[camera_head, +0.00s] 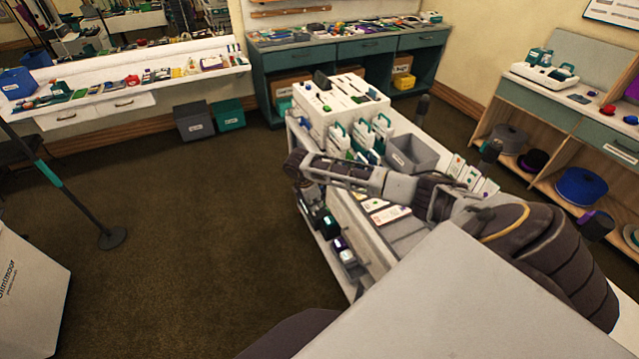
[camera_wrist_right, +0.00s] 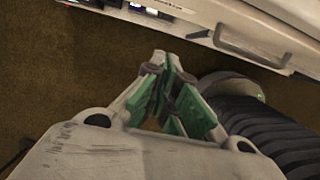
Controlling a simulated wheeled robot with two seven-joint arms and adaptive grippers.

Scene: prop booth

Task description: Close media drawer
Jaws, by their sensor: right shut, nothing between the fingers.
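My right arm (camera_head: 350,176) reaches from the right across the long cart (camera_head: 352,222) and bends down at the cart's left side in the head view. My right gripper (camera_wrist_right: 166,72), with green finger pads, is shut and empty in the right wrist view. A pale drawer front with a bar handle (camera_wrist_right: 252,47), which I take for the media drawer, runs across the top right there. The fingers are apart from it, below and left of the handle. How far the drawer stands open cannot be told. My left gripper is not in view.
A white box (camera_head: 335,112), a grey bin (camera_head: 413,155) and upright cards (camera_head: 474,176) stand on the cart. Small boxes (camera_head: 345,256) sit on its lower shelf. A post on a round base (camera_head: 112,238) stands at left. The brown carpet (camera_head: 210,220) between is clear.

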